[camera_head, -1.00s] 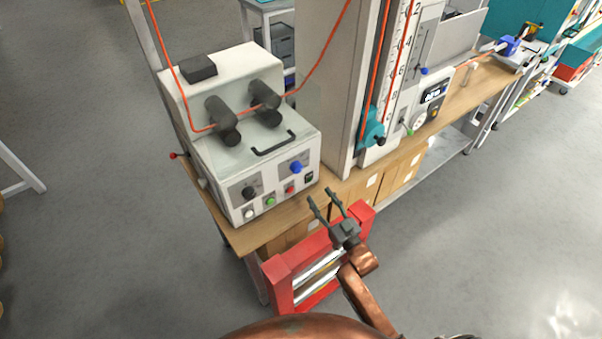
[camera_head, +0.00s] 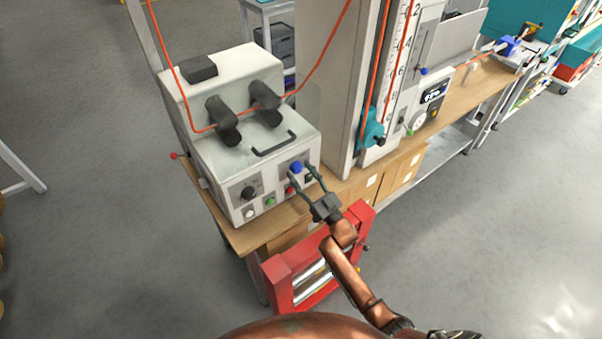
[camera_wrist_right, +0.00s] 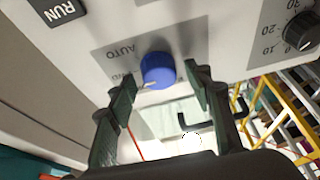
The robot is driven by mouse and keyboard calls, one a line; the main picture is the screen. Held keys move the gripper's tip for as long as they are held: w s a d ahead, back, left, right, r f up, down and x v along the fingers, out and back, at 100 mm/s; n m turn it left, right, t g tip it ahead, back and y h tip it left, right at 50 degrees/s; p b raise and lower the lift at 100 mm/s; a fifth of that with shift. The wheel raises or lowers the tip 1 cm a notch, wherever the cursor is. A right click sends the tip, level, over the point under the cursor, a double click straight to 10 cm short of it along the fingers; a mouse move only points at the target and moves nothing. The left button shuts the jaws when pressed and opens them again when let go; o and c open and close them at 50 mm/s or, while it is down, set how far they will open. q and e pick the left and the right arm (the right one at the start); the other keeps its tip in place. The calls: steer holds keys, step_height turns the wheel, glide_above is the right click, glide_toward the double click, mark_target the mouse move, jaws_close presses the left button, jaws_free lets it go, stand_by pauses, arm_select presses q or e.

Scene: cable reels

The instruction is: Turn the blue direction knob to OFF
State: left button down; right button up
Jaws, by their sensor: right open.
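The blue direction knob (camera_head: 296,167) sits on the front panel of the white cable machine (camera_head: 232,205). In the right wrist view the knob (camera_wrist_right: 157,70) shows with a pale pointer mark at its lower left and the label AUTO beside it; other lettering is partly hidden. My right gripper (camera_head: 306,173) is open at the panel. In the wrist view its two fingers (camera_wrist_right: 160,85) stand on either side of the knob, with visible gaps; I cannot tell whether either touches it. My left gripper is not in view.
A black knob (camera_head: 249,193) and green (camera_head: 270,201) and red (camera_head: 290,190) buttons are close on the same panel. A black handle (camera_head: 273,144) lies above. A red frame (camera_head: 283,283) stands in front of the wooden bench (camera_head: 243,238). Grey floor is open at right.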

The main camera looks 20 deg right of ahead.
steer(key=shift+c, duration=0.3)
steer(key=c, duration=1.1)
steer(key=shift+f+n+g+y, duration=0.1)
steer(key=shift+n+g+y, duration=0.2)
steer(key=shift+n+y, duration=0.15)
steer(key=n+y, duration=0.1)
steer(key=n, duration=0.1)
steer(key=n+g+b, duration=0.1)
steer(key=n, duration=0.2)
steer(key=shift+d+y, duration=0.15)
steer(key=shift+y, duration=0.2)
steer(key=shift+n+g+y, duration=0.4)
steer(key=shift+n+g, duration=0.25)
steer(key=shift+n, duration=0.95)
steer(key=shift+n+g+y, duration=0.4)
steer(key=shift+n+g, duration=0.25)
steer(key=shift+n, duration=0.9)
steer(key=o, duration=1.2)
steer(key=shift+c, duration=0.2)
